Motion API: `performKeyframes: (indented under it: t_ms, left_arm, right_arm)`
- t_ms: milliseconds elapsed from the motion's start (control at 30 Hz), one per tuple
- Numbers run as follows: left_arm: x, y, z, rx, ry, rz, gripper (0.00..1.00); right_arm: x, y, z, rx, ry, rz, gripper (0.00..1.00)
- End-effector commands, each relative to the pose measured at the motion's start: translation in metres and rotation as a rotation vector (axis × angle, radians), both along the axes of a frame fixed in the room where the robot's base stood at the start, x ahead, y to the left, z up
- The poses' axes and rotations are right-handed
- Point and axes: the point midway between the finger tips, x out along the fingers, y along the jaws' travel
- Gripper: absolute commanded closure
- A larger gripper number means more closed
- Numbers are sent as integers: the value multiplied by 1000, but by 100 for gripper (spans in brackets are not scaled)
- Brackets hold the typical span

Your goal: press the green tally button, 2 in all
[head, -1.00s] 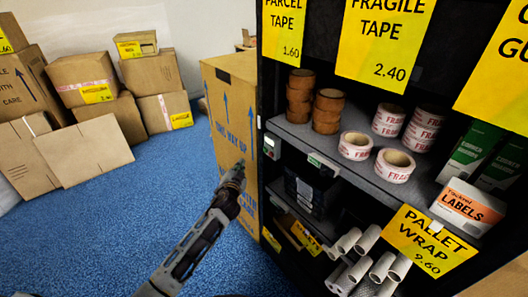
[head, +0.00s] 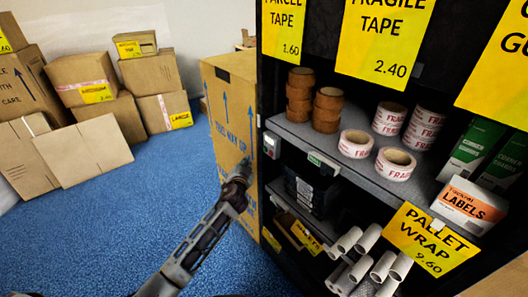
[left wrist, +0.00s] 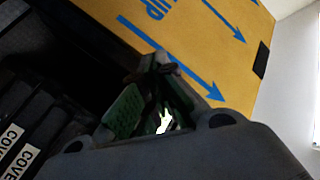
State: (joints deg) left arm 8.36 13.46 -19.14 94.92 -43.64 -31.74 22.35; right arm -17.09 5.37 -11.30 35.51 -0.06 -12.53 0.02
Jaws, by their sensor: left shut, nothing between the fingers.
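A small pale box with a dark display (head: 271,145) is fixed to the front left edge of the shelf unit in the head view. Its green button is too small to make out clearly. My left gripper (head: 244,167) is just left of and below this box, in front of the tall carton. Its fingers are shut and empty. In the left wrist view the dark fingertips (left wrist: 160,74) meet near the carton's edge. Green surfaces show beside them, but I cannot tell whether they belong to the box. Contact with the button cannot be seen. My right gripper is out of view.
The tall carton (head: 232,105) stands against the shelf unit's left side. The shelf (head: 345,150) holds brown tape rolls (head: 327,110), fragile tape rolls (head: 395,163) and a labels box (head: 468,206). Cartons (head: 84,155) are stacked at the back left. Blue floor (head: 130,215) lies clear between.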

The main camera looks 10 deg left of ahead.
Motion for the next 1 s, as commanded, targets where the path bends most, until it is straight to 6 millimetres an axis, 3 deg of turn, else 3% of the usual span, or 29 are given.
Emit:
performKeyframes:
  t_ms: [533, 1000]
  left_arm:
    - [38, -29, -1, -1, -1, 1, 100]
    - [44, -34, 0, 0, 0, 1, 100]
  right_arm:
    - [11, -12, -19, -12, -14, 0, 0]
    - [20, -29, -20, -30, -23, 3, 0]
